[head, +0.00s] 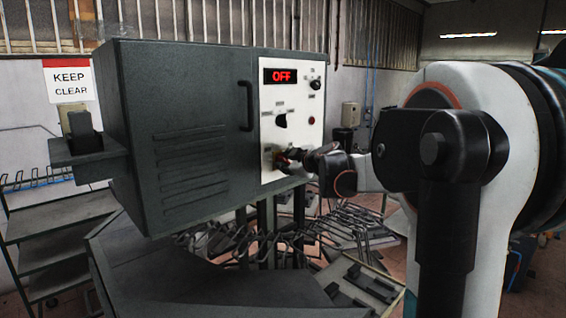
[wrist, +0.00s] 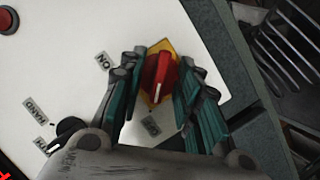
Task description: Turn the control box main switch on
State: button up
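The control box (head: 185,130) is a dark grey cabinet with a white front panel, and its red display (head: 282,76) reads OFF. The main switch (wrist: 158,76) is a red rotary handle on a yellow plate, low on the panel. In the wrist view its handle lines up roughly with the OFF label (wrist: 150,127); the ON label (wrist: 103,62) lies to the left. My gripper (wrist: 160,68) is open, one finger on each side of the red handle, with gaps visible. In the head view my gripper (head: 298,158) is at the panel and mostly covers the switch.
A black selector knob (head: 281,120) sits above the switch, and a red button (head: 311,120) is to its right. A door handle (head: 246,106) sticks out left of the panel. Metal racks with hooks (head: 340,225) stand below and behind the box.

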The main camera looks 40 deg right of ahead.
grip_shut()
jog(key=shift+m, duration=0.3)
jog(key=m+y+b, duration=0.1)
jog(key=m, duration=0.1)
jog(key=shift+d+m+g+y+b, duration=0.15)
jog(key=shift+m+g+y+b, duration=0.2)
jog(key=shift+m+g+y, duration=0.05)
jog(key=m+y+b, duration=0.1)
jog(key=m+y, duration=0.1)
jog(key=m, duration=0.1)
jog(key=shift+d, duration=0.1)
jog(key=shift+d+m+y+b, duration=0.15)
jog(key=shift+m+y+b, duration=1.85)
jog(key=shift+m, duration=0.9)
jog(key=shift+y, duration=0.3)
